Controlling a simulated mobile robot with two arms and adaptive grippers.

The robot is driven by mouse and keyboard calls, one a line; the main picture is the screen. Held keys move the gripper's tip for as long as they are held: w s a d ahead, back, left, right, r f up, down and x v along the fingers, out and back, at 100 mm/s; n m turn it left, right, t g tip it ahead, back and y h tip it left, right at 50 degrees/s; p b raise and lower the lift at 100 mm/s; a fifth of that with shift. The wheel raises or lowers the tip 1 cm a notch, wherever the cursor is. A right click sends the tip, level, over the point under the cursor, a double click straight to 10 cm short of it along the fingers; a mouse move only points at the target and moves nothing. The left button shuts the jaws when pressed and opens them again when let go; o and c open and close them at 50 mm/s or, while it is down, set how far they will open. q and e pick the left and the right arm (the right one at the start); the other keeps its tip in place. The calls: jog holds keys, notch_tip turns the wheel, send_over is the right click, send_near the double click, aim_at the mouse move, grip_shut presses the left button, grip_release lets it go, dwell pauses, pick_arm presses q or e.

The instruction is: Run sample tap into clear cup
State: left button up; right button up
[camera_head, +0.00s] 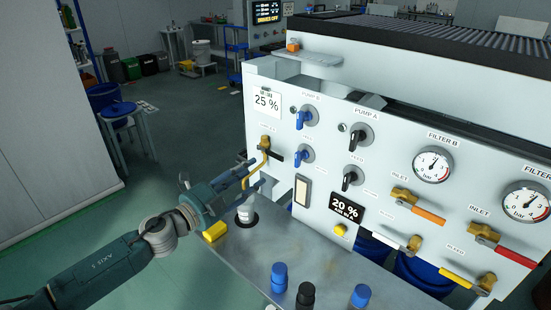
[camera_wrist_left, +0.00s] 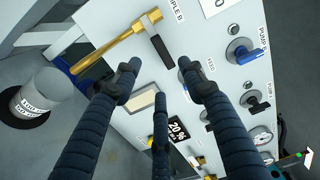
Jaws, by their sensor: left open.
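The sample tap (camera_head: 265,144) is a brass valve on the white panel with a bent brass spout and a black lever. In the left wrist view the tap (camera_wrist_left: 112,45) lies at the top, its black lever (camera_wrist_left: 160,46) just beyond my fingers. The clear cup (camera_head: 245,212), with a white label, stands in a dark ring on the metal shelf below the spout. The cup (camera_wrist_left: 42,93) is also at the left of the wrist view. My left gripper (camera_head: 250,178) has its fingers spread and empty, close to the spout and above the cup. My right gripper is out of view.
Blue-capped (camera_head: 279,272) and black-capped (camera_head: 305,294) bottles stand on the metal shelf (camera_head: 250,257), with a yellow block (camera_head: 215,231) near its left edge. The panel carries blue and black pump knobs, gauges and coloured valve levers. Open floor lies to the left.

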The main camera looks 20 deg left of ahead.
aim_at(275, 158)
pick_arm(q)
jog(key=shift+m, duration=0.3)
jog(key=p+x, duration=0.1)
jog(key=x, duration=0.4)
jog(key=p+x, duration=0.2)
jog(key=x, duration=0.3)
jog(key=shift+d+r, duration=0.2)
jog(key=shift+w+d+f, duration=0.1)
jog(key=shift+w+d, duration=0.1)
jog(key=shift+w, duration=0.1)
jog(key=shift+a, duration=0.1)
grip_shut()
